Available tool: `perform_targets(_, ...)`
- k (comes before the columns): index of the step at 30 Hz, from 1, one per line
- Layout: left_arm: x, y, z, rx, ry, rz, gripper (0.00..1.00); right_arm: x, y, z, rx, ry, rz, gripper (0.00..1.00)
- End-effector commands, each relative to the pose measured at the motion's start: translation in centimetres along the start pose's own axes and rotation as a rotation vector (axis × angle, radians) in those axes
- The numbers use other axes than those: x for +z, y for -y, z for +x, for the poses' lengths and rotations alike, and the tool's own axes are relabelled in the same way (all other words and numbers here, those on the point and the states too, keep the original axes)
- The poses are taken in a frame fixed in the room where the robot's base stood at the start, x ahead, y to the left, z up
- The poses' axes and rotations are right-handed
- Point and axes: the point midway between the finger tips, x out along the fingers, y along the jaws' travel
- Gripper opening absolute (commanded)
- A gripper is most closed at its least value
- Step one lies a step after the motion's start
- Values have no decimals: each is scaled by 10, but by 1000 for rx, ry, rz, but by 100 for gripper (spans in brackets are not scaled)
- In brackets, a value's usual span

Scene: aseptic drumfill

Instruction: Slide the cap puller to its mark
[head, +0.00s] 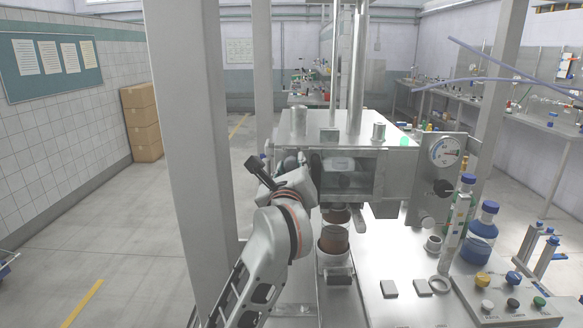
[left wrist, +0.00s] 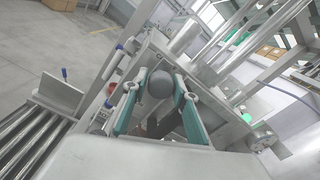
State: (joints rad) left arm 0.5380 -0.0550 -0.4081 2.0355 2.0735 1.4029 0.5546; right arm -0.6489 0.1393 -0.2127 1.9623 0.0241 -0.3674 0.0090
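A dark grey ball knob (left wrist: 160,83) on the steel filling machine sits between the two teal-padded fingers of my left gripper (left wrist: 160,86) in the left wrist view. It seems to be the cap puller's handle. The fingers stand apart on either side of it, and I cannot tell whether either touches it. In the head view my left gripper (head: 287,172) is at the left side of the machine's steel housing (head: 325,128), and the arm hides much of that side. I cannot make out the mark. My right gripper is not in view.
A steel post (head: 190,140) stands left of my arm. A brown cylinder (head: 334,238) is under the housing. A pressure gauge (head: 443,151), a blue bottle (head: 480,235) and a button box (head: 508,298) are to the right. The steel tabletop (head: 385,265) is partly clear.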

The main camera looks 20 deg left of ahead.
Motion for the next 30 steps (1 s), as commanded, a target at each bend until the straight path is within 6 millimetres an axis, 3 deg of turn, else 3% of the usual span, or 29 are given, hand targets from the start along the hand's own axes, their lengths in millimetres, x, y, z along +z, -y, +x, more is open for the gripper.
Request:
perform_targets(13, -2, 0, -4, 0, -3, 0, 41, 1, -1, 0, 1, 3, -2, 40)
perform_targets(24, -1, 0, -59, -2, -3, -2, 41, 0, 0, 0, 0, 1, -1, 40)
perform_targets(30, -1, 0, -74, -1, -2, 0, 41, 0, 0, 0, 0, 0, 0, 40)
